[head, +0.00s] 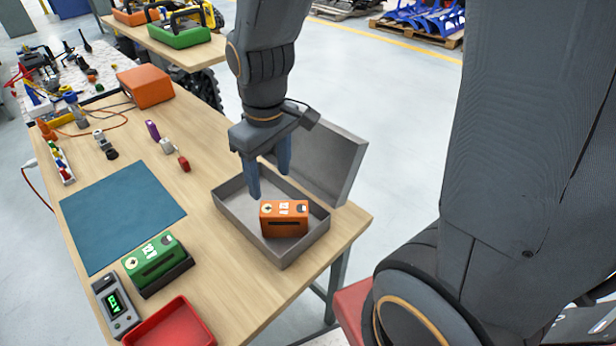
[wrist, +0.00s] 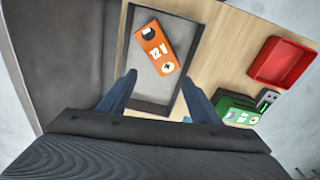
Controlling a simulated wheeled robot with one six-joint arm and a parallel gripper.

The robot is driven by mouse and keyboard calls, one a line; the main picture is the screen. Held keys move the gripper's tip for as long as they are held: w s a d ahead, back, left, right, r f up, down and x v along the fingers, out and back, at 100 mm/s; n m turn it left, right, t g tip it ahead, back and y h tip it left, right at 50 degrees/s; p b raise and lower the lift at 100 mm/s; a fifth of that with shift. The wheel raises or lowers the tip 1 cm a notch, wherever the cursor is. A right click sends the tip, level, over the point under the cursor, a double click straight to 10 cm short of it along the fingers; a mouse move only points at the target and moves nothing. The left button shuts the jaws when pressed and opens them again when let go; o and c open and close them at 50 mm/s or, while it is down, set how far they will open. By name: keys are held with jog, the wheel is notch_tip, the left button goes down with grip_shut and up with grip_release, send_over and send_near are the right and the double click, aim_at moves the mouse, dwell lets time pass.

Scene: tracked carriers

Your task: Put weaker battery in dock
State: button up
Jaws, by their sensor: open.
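An orange battery (head: 284,218) marked 12 V lies inside an open grey box (head: 233,207), towards its front end; it also shows in the wrist view (wrist: 157,48). A green battery (head: 150,258), also marked 12 V, sits in a dark dock (head: 168,281) at the table's front left. A grey meter (head: 115,304) with a lit green display stands beside the dock; I cannot read the display surely. My gripper (head: 269,183) is open and empty, fingers pointing down over the box, behind and above the orange battery. No finger visibly touches it.
A red tray (head: 168,325) lies at the table's front edge. The box's raised lid (head: 335,160) stands on its right side. A blue mat (head: 120,215) is clear. Small parts and an orange case (head: 145,86) are farther back. Bare wood lies between mat and box.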

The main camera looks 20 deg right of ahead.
jog(key=s+d+m, duration=0.3)
jog(key=d+m, duration=0.2)
jog(key=d, duration=0.2)
jog(key=shift+s+d+f+m, duration=0.25)
jog(key=shift+s+f+m, duration=0.05)
jog(key=shift+f+m, duration=0.1)
jog(key=shift+c, duration=0.5)
